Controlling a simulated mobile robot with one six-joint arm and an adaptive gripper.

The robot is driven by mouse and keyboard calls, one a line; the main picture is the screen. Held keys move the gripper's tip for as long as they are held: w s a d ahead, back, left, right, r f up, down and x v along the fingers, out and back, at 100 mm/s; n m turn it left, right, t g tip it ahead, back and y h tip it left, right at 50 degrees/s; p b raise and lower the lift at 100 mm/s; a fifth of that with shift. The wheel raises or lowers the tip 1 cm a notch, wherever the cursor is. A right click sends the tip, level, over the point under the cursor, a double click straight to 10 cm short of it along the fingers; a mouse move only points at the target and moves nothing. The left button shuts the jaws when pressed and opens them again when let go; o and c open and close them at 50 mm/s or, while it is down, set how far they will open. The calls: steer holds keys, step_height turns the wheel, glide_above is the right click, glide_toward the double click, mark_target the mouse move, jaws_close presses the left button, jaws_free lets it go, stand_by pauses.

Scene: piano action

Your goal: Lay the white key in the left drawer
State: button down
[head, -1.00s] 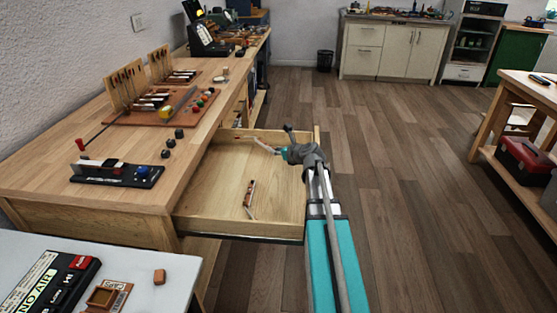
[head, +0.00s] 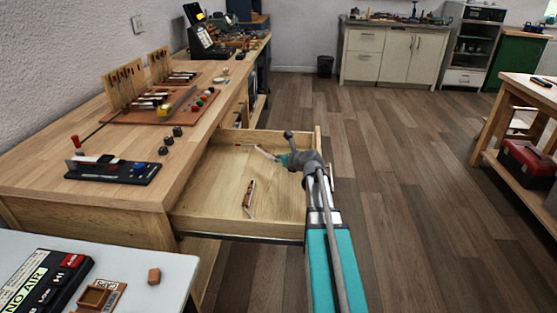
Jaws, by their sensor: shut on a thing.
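The open drawer (head: 222,184) sticks out from the wooden bench, its inside in plain view. My gripper (head: 272,156) is over the drawer's far right part, reaching in from the right. It is shut on a thin pale piece, which looks like the white key (head: 264,152) and points up and left from the jaws. Whether this piece touches the drawer floor I cannot tell. A brown and white piece (head: 249,194) lies on the drawer floor nearer the front, apart from my gripper.
A black stand (head: 112,172) with a white bar and a blue ball is on the bench (head: 60,140). Several dark knobs (head: 171,138) stand near the bench edge. A grey table (head: 170,268) is at the lower left. Much of the drawer floor is bare.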

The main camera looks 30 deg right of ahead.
steer(key=shift+s+f+b, duration=0.1)
steer(key=shift+f+b, duration=0.45)
steer(key=shift+b, duration=0.1)
steer(key=c, duration=0.5)
jaws_free()
steer(key=shift+s, duration=0.1)
steer(key=shift+c, duration=0.2)
steer(key=shift+o, duration=0.2)
steer(key=shift+a, duration=0.1)
steer(key=shift+s, duration=0.1)
steer(key=shift+r, duration=0.1)
steer(key=shift+r+p, duration=0.4)
steer(key=shift+p, duration=0.2)
steer(key=p+v, duration=0.4)
steer(key=v, duration=0.7)
steer(key=shift+d+r+p, duration=0.25)
steer(key=shift+r+p, duration=0.05)
steer(key=shift+p, duration=0.05)
